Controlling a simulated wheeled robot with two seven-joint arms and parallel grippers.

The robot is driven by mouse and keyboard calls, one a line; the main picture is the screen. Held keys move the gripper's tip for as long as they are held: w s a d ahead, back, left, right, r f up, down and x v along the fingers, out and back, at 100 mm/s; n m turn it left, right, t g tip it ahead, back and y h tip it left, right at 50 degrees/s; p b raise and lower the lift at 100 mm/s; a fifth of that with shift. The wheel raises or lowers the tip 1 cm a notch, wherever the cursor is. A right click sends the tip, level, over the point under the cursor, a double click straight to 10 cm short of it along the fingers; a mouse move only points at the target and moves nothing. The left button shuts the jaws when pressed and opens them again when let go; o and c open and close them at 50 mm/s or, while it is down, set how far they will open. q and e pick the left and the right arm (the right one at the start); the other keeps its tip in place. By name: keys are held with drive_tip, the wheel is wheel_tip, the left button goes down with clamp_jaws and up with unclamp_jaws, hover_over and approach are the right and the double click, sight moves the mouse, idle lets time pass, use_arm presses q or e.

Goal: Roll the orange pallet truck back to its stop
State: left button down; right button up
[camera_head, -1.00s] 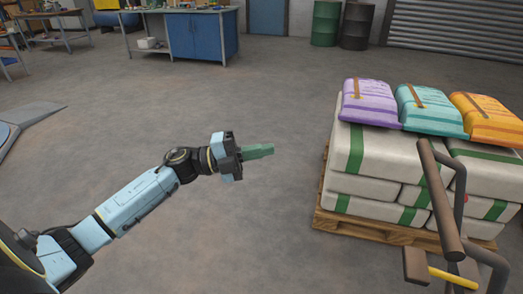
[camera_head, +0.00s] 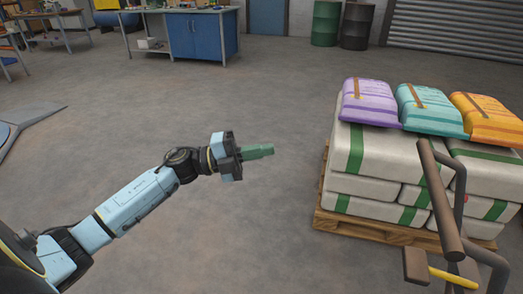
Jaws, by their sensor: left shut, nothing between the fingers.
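A handle with a brown bar (camera_head: 442,200), grey tubes and a yellow lever (camera_head: 452,277) stands at the lower right, in front of the loaded pallet. It may belong to the pallet truck; no orange truck body shows. No stop can be made out. My left gripper (camera_head: 262,151) is shut and empty, held over bare floor left of the pallet and well apart from the handle. My right gripper is not in view.
A wooden pallet (camera_head: 365,231) carries white sacks with green bands (camera_head: 362,190). Purple (camera_head: 367,102), teal (camera_head: 430,110) and orange (camera_head: 488,114) sacks lie on top. A blue workbench (camera_head: 195,36) and two drums (camera_head: 327,24) stand at the back. The middle floor is clear.

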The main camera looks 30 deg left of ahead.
use_arm(q)
drive_tip(key=c, duration=1.1)
unclamp_jaws()
drive_tip(key=shift+p+v, duration=0.35)
drive_tip(key=shift+v, duration=6.35)
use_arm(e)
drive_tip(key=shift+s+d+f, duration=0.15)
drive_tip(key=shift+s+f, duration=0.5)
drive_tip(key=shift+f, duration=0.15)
